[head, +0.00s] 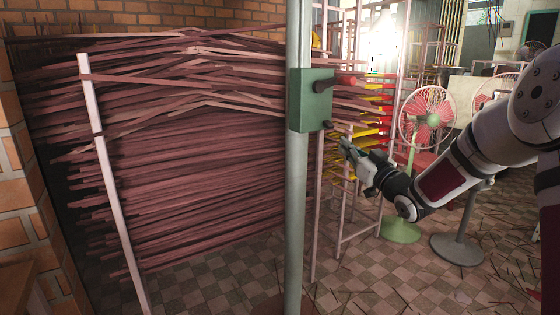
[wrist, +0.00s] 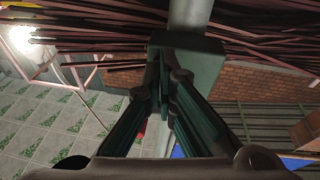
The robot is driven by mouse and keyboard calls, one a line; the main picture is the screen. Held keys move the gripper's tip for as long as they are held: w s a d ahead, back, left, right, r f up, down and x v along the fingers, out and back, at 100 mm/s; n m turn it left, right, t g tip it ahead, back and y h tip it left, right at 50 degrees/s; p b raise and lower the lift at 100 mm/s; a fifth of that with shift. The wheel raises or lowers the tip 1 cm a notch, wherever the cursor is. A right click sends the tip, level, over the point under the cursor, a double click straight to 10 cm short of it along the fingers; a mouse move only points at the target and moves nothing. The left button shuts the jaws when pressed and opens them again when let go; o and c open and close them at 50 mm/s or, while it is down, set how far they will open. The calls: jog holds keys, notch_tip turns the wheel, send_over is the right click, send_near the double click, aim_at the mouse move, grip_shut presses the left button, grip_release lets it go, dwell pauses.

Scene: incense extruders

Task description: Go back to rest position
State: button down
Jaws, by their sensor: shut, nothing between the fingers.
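My gripper (head: 345,143) is at the end of my arm, which reaches in from the right in the head view. It is just right of and below a green box (head: 311,101) fixed to a grey-green upright post (head: 295,200). In the wrist view my gripper (wrist: 164,62) has its fingers together, with nothing between them. The green box (wrist: 205,62) shows beyond the fingertips there; I cannot tell whether they touch it.
A rack of stacked reddish incense sticks (head: 190,170) fills the left, beside a brick wall (head: 12,170). A pink fan (head: 427,118) on a green base and a grey round stand base (head: 458,249) are near my arm. Sticks litter the checkered floor (head: 360,285).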

jog(key=s+a+f+m+g+h, duration=0.1)
jog(key=s+f+m+g+h, duration=0.35)
jog(key=s, duration=1.45)
jog(key=s+f+n+g+h, duration=0.1)
jog(key=s+g, duration=0.7)
jog(key=s, duration=1.2)
jog(key=s+a+f+m+g+h, duration=0.1)
jog(key=s+f+m+g+h, duration=0.35)
jog(key=s, duration=1.45)
notch_tip(320, 180, up, 31)
jog(key=n+t+y+p, duration=0.1)
jog(key=n+t+p, duration=0.1)
jog(key=p, duration=2.5)
jog(key=shift+d+f+n+y+p, duration=0.15)
jog(key=shift+d+n+y+p, duration=0.1)
jog(key=shift+n+y+p, duration=0.05)
